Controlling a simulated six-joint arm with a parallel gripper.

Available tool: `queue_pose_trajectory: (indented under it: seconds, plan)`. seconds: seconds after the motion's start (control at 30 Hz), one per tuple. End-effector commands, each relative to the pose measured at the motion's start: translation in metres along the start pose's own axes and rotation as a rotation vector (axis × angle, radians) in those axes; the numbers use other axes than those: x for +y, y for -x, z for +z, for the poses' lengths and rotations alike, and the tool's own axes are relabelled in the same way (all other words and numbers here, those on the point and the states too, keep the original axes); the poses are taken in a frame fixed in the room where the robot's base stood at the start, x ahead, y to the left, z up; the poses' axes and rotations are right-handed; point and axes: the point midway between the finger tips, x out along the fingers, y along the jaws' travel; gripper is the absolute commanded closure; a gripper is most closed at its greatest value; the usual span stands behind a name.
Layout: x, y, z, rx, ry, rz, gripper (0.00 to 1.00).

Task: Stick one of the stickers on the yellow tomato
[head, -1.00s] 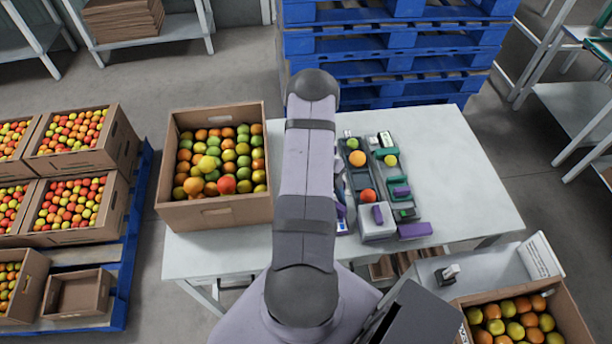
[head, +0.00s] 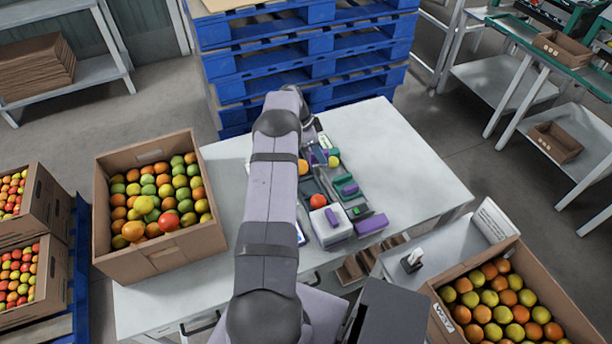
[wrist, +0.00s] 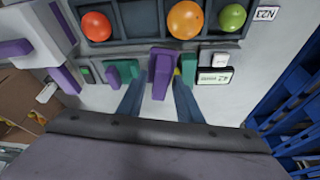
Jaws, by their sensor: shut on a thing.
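My gripper (wrist: 159,98) is shut on a purple block-like piece (wrist: 162,70), which stands between its two blue-grey fingers. In the head view the purple piece (head: 318,155) shows just beyond my arm. The yellow tomato (head: 333,161) sits in the row of teal holders on the table. In the wrist view only a sliver of the yellow tomato (wrist: 177,71) shows, right beside the purple piece, which hides most of it. I cannot tell whether the two touch. No sticker can be made out clearly, and the underside of the purple piece is hidden.
A grey tray (wrist: 141,40) behind holds a red tomato (wrist: 96,26), an orange one (wrist: 185,20) and a green one (wrist: 231,17). A small display (wrist: 213,77) stands right of the fingers. A white box (head: 331,229) with a purple grip stands nearer. The table's right side is clear.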

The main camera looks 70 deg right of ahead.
Motion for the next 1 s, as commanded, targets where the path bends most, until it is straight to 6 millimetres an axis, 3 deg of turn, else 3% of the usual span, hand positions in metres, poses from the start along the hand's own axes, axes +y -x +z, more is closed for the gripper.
queue_pose_trajectory:
  seconds: [0.2, 0.4, 0.73, 1.0]
  plan:
    - [-0.023, 0.010, -0.045, 0.015, 0.121, -0.046, 0.84]
    - [-0.031, 0.018, -0.066, 0.024, 0.186, -0.067, 0.84]
    - [-0.032, 0.018, -0.070, 0.026, 0.204, -0.071, 0.84]
    - [-0.032, 0.005, -0.065, 0.026, 0.203, -0.070, 0.84]
